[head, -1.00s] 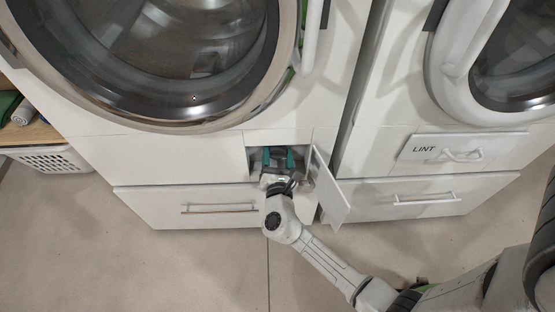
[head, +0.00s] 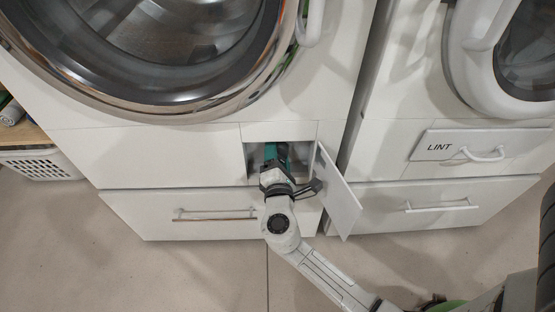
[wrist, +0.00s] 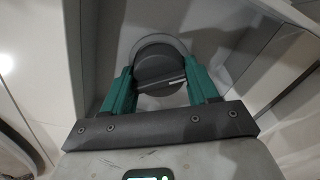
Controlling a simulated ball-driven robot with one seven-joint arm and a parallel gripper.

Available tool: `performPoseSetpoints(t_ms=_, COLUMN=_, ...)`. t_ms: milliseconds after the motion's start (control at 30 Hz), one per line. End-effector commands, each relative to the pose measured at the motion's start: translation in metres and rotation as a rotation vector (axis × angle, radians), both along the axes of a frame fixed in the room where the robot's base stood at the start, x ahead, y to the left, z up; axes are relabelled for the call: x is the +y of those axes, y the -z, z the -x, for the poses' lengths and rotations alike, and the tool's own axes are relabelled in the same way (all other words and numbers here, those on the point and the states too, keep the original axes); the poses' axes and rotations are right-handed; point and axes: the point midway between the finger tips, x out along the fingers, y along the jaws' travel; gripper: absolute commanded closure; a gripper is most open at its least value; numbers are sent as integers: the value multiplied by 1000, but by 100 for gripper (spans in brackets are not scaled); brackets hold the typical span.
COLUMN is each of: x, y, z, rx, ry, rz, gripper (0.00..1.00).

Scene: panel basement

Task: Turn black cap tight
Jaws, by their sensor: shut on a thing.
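The black cap (wrist: 160,69) is a round dark knob with a raised grip bar, set in a pale round seat inside the recess. My gripper (wrist: 160,92) has its two teal fingers on either side of the cap in the wrist view and is shut on it. In the head view my gripper (head: 277,155) reaches into the small open recess (head: 252,160) low on the left machine. The cap is mostly hidden there by my gripper and wrist.
The open flap door (head: 338,195) stands out just right of my wrist. A drawer with a bar handle (head: 214,215) is below left. The right machine has a LINT panel (head: 478,145) and a drawer. A white basket (head: 42,165) sits at the far left. The floor in front is clear.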

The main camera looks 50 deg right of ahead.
Motion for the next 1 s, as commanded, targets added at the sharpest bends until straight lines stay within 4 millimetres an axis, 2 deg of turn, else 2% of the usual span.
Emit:
performPoseSetpoints(t_ms=667, x=1, y=-1, z=-1, rx=-47, ry=-2, rz=-38, gripper=71)
performPoseSetpoints(t_ms=700, x=1, y=-1, z=-1, rx=-47, ry=-2, rz=-37, gripper=38)
performPoseSetpoints(t_ms=933, x=0, y=0, z=0, rx=-46, ry=-1, rz=-37, gripper=17)
performPoseSetpoints(t_ms=1000, x=0, y=0, z=0, rx=-46, ry=-1, rz=-37, gripper=17)
